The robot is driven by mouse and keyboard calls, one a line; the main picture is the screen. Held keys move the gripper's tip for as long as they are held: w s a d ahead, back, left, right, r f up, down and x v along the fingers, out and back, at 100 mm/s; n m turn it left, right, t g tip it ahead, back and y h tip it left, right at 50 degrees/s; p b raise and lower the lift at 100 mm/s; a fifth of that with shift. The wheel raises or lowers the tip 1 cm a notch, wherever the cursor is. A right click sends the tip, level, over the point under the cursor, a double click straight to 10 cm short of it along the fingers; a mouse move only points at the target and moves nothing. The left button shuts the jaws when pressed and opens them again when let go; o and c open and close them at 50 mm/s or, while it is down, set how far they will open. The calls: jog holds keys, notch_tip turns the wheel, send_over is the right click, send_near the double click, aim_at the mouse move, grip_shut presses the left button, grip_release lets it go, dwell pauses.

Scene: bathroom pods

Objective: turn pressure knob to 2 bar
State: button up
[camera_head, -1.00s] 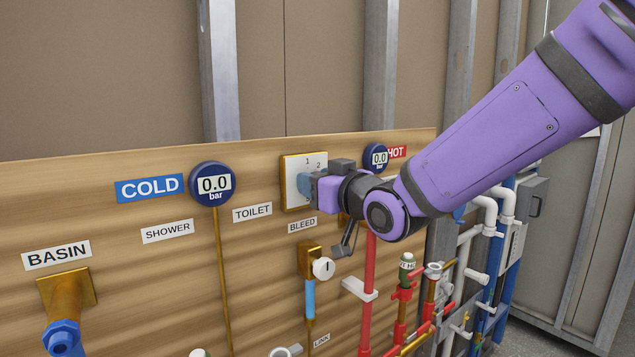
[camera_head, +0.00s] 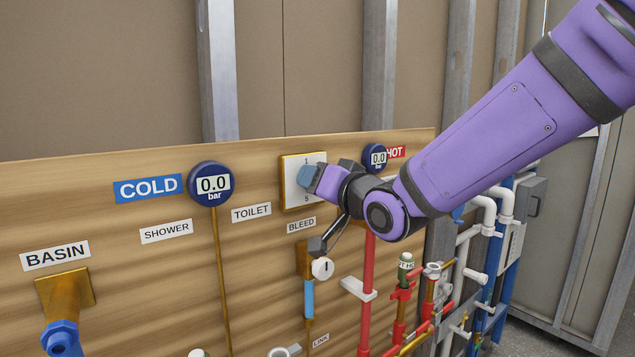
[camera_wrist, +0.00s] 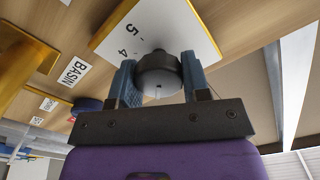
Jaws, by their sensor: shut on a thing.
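The pressure knob (camera_wrist: 158,75) is dark and round and stands out from a white dial plate (camera_head: 290,182) with a wooden-coloured edge. In the wrist view my gripper (camera_wrist: 157,82) has its two blue fingers on either side of the knob, shut on it. The numbers 5 and 4 show on the plate (camera_wrist: 150,22) in that view; 1 and 5 show in the head view. In the head view my gripper (camera_head: 309,178) hides most of the knob and other numbers. A light mark shows on the knob's face; which number it points at I cannot tell.
The COLD gauge (camera_head: 212,184) and the HOT gauge (camera_head: 376,158) both read 0.0 bar. The BLEED valve (camera_head: 321,268) sits close below my wrist. Red pipes (camera_head: 369,290) and white pipes (camera_head: 488,213) stand to the right.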

dwell(0.3)
jog(key=o, duration=0.9)
jog(key=shift+o, duration=0.2)
jog(key=v, duration=1.1)
jog(key=shift+w, duration=0.1)
